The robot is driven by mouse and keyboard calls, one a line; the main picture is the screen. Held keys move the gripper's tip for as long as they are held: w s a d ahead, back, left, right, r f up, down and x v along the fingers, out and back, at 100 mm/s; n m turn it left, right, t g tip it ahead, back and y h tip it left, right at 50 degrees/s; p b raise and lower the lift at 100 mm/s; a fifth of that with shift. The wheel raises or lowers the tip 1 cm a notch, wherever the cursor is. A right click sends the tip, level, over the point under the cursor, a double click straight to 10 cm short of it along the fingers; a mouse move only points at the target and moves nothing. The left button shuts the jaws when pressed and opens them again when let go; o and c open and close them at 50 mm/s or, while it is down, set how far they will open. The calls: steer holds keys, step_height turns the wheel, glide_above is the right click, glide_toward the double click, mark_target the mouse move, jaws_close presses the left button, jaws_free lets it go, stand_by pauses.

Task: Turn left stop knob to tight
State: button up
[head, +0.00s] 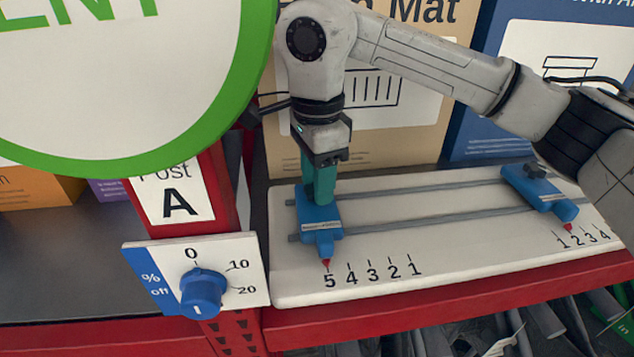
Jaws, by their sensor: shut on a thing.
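The left stop (317,219) is a blue slider on two grey rails at the left end of a white board (430,278). Its red pointer (326,264) is at the 5 of the scale. My gripper (319,192), with teal fingers, points down onto the top of this stop and is shut on its knob. The fingers hide the knob, so I cannot tell its angle or any tight mark. The right stop (543,192) is a similar blue slider at the board's right end. Its dark knob (536,171) is in plain view, and its red pointer is near 1 and 2.
A red post (215,200) with sign A stands left of the board. It carries a blue "% off" dial (202,291). A large green-rimmed round sign (120,70) covers the upper left. Boxes stand close behind the board. The rails between the stops are clear.

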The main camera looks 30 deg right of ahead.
steer(key=m+b, duration=0.1)
steer(key=m, duration=0.3)
steer(key=shift+m, duration=0.3)
steer(key=m+b, duration=0.1)
steer(key=m, duration=0.3)
steer(key=shift+s+m+b, duration=0.1)
steer(key=shift+m+b, duration=0.2)
steer(key=shift+b, duration=0.05)
steer(key=m+b, duration=0.1)
steer(key=m, duration=0.3)
steer(key=shift+a, duration=0.1)
steer(key=shift+m+b, duration=0.5)
steer(key=shift+m, duration=1.4)
steer(key=o, duration=1.1)
steer(key=shift+c, duration=0.2)
step_height(320, 180, up, 11)
